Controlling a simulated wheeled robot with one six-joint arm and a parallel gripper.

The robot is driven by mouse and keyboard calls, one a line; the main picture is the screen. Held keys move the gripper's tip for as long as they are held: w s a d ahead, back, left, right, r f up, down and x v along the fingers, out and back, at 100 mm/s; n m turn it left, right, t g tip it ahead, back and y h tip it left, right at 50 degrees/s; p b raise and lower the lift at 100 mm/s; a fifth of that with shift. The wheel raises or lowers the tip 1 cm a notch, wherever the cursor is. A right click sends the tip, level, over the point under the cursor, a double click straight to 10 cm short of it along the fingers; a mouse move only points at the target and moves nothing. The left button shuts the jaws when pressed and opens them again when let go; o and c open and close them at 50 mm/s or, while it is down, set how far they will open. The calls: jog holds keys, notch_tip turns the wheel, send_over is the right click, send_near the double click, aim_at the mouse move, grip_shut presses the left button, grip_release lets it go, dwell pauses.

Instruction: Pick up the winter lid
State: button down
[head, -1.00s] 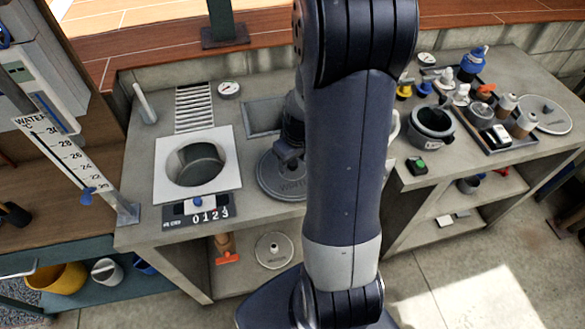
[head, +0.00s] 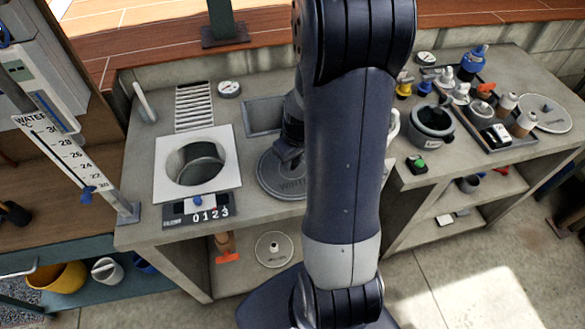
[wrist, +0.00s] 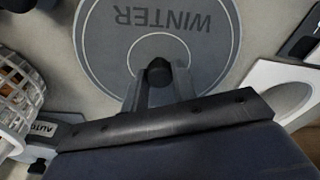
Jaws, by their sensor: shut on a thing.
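The winter lid (head: 270,178) is a round grey disc marked WINTER. In the head view it is beside the square white-rimmed opening, partly hidden behind my arm. In the wrist view the winter lid (wrist: 105,45) fills the upper middle, its lettering upside down, with a dark knob at its centre. My gripper (wrist: 158,80) is shut on that knob. In the head view my gripper (head: 288,152) reaches down onto the lid's middle. I cannot tell whether the lid touches the counter.
The white-rimmed opening (head: 226,160) and a 0123 slider panel (head: 203,209) are to the left. A rectangular basin (head: 262,117) is behind. A dark pot (head: 432,122) and a tray of bottles crowd the right counter. In the wrist view a basket (wrist: 18,95) is at left.

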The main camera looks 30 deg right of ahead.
aim_at(293, 162)
notch_tip(293, 162, up, 10)
jog(key=shift+b, duration=0.4)
dwell(0.3)
